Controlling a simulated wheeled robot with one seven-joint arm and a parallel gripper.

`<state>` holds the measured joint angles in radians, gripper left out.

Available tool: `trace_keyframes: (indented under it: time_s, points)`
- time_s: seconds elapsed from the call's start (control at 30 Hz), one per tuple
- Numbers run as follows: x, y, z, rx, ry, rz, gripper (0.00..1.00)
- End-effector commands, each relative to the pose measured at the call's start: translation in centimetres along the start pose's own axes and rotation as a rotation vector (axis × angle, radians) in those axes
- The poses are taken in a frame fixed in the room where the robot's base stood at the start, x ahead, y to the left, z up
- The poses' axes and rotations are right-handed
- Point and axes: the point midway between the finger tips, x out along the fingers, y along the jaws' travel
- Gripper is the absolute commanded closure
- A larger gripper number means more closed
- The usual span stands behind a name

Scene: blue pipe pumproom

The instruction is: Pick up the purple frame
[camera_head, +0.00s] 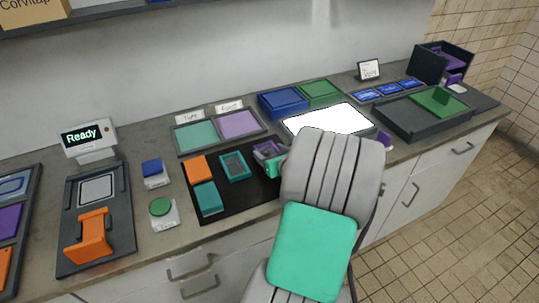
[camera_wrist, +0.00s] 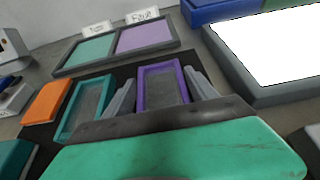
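The purple frame (camera_head: 262,148) lies on the black mat (camera_head: 236,206) on the counter, at the mat's right end. It also shows in the wrist view (camera_wrist: 163,66), with a grey inside and a purple rim. My gripper (camera_wrist: 161,84) is over it, with one grey finger on each side. The fingers are apart and straddle the frame; I cannot tell whether they touch it. In the head view my arm hides part of my gripper and the frame's right side. A teal frame (camera_head: 235,166) lies just left of the purple one.
An orange block (camera_head: 195,169) and a teal block (camera_head: 207,198) share the mat. Behind is a tray with green and purple panels (camera_head: 238,124). A bright white panel (camera_head: 328,119) lies at right. A grey device reading "Ready" (camera_head: 89,142) stands at left.

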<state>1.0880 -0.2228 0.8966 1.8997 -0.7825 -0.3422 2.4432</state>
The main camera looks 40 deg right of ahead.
Motion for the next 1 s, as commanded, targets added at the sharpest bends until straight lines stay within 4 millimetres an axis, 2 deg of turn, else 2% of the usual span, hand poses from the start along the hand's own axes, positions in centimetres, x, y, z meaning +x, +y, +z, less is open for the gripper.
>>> trace_keyframes:
  time_s: [0.07,0.53,0.83,1.0]
  points:
    - [0.0,0.0,0.0,0.0,0.0,0.0,0.41]
    - [0.0,0.0,0.0,0.0,0.0,0.0,0.79]
    - [-0.1,0.0,0.4,-0.001,-0.001,0.0,0.79]
    - [-1.0,0.0,2.5,-0.004,-0.003,-0.002,0.79]
